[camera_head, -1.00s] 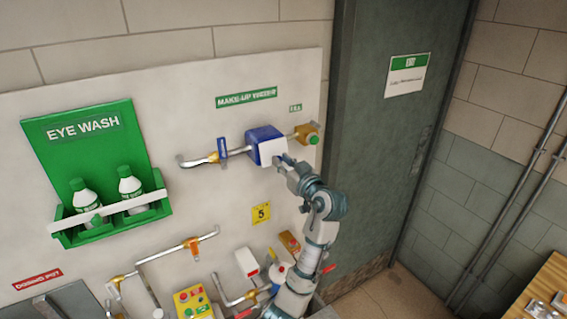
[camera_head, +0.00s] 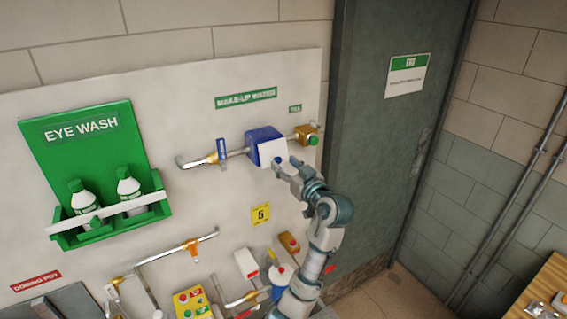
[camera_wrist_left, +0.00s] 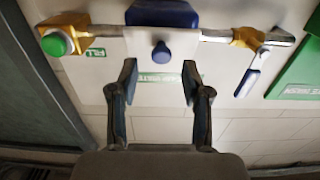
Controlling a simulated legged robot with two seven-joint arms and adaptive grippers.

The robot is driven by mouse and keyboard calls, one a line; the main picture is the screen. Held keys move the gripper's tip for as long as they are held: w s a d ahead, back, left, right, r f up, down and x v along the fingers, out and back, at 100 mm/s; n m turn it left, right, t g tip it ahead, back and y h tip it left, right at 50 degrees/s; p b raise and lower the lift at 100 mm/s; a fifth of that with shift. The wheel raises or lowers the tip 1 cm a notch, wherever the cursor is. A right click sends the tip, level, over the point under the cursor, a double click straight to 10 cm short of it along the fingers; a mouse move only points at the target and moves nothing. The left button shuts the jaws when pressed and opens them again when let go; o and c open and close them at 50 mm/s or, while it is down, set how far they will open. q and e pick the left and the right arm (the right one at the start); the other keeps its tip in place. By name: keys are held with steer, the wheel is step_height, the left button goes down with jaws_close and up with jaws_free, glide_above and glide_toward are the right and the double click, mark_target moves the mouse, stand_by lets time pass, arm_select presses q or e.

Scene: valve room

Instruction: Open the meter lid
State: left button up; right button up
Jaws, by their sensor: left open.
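The meter is a blue box (camera_head: 256,136) on the pipe under the "MAKE-UP WATER" sign, with a white lid (camera_head: 272,151) on its front. A small blue knob (camera_head: 280,160) stands out from the lid. My left gripper (camera_head: 283,168) is open and empty, just in front of the lid's lower right part. In the left wrist view, the knob (camera_wrist_left: 161,52) lies between and beyond the two spread fingers (camera_wrist_left: 159,76), with the white lid (camera_wrist_left: 178,45) behind it. I cannot tell the exact gap to the knob. My right gripper is out of view.
A brass valve with a green cap (camera_head: 313,140) sits right of the meter, and a blue-handled valve (camera_head: 221,150) left of it. The green eye wash shelf (camera_head: 110,172) is further left. Pipes and bottles crowd the area below. A door (camera_head: 385,140) stands at the right.

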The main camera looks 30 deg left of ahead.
arm_select(q)
steer(key=v, duration=1)
steer(key=shift+d, duration=0.25)
steer(key=shift+w+a+f, duration=0.1)
steer(key=shift+w+a, duration=0.05)
